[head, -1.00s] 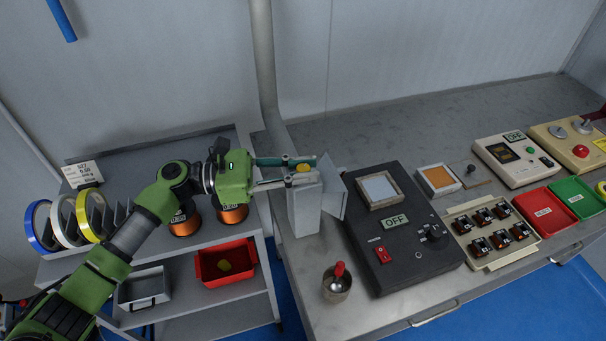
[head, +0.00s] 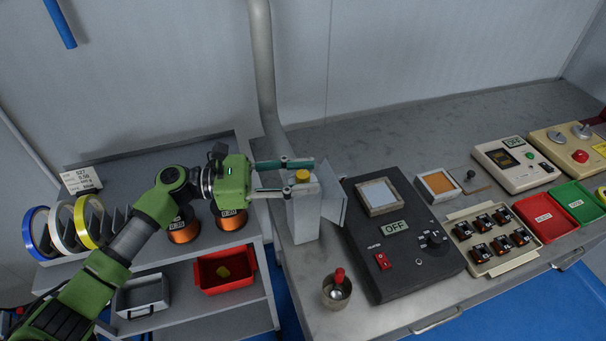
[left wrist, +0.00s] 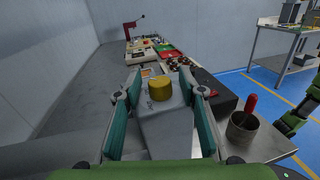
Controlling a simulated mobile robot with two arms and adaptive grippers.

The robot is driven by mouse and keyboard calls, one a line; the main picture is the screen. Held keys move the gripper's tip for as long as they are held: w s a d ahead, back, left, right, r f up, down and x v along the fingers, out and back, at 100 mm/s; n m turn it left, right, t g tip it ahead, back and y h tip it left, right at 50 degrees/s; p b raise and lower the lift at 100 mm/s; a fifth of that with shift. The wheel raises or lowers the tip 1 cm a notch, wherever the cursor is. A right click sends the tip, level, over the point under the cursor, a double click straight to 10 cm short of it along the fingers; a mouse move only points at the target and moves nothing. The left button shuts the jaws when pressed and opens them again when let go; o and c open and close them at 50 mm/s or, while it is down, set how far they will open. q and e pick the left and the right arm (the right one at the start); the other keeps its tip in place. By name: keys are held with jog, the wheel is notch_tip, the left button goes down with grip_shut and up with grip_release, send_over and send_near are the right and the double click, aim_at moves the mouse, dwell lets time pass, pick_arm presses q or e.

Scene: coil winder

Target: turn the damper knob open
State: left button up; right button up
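The yellow damper knob (head: 302,176) sits on top of a grey duct box (head: 304,215) at the left end of the bench. My left gripper (head: 315,177) is open, with one finger on the far side of the knob and one on the near side. In the left wrist view the knob (left wrist: 160,89) stands between the two spread fingers, with a visible gap on each side. My right gripper is not in view.
The black control box (head: 400,235) with an OFF display stands right of the duct. A metal cup (head: 336,292) with a red-handled tool stands in front. A grey pipe (head: 265,70) runs up behind. Copper spools (head: 231,219) sit on the shelf below my left arm.

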pick_arm(q)
jog(key=s+a, duration=0.1)
jog(key=a, duration=1)
jog(key=shift+a, duration=0.4)
jog(key=shift+s, duration=0.15)
